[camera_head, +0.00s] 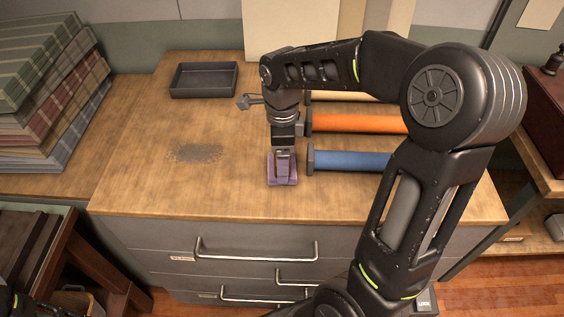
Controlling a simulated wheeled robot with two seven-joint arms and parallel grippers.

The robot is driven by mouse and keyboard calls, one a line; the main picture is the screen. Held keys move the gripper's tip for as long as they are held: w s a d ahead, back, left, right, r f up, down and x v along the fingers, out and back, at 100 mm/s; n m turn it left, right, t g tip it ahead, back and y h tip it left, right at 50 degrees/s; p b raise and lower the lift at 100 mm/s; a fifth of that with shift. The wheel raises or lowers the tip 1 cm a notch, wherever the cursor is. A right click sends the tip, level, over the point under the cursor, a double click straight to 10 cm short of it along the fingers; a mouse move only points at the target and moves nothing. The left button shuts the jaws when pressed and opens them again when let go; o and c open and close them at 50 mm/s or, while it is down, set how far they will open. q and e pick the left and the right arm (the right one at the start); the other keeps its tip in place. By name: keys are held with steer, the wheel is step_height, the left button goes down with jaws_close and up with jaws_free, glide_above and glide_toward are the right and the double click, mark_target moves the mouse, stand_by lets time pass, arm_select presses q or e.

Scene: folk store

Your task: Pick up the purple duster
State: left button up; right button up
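The purple duster (272,178) lies on the wooden top of the drawer cabinet, left of the blue roll. My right gripper (283,168) points straight down at it, with its fingers right over the duster and hiding most of its middle. I cannot tell whether the fingers are shut on the duster or only around it. The duster appears to rest on the top. My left gripper does not show.
A blue roll (350,161), an orange roll (355,123) and a pale roll lie close on the right. A black tray (204,92) stands at the back left. A grey dusty patch (197,153) marks the otherwise clear left part. Folded plaid cloths (50,100) are stacked at far left.

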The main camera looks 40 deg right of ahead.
steer(key=c, duration=1.1)
steer(key=shift+r, duration=0.1)
step_height(320, 180, up, 10)
steer(key=shift+f+b, duration=0.1)
steer(key=shift+b, duration=0.35)
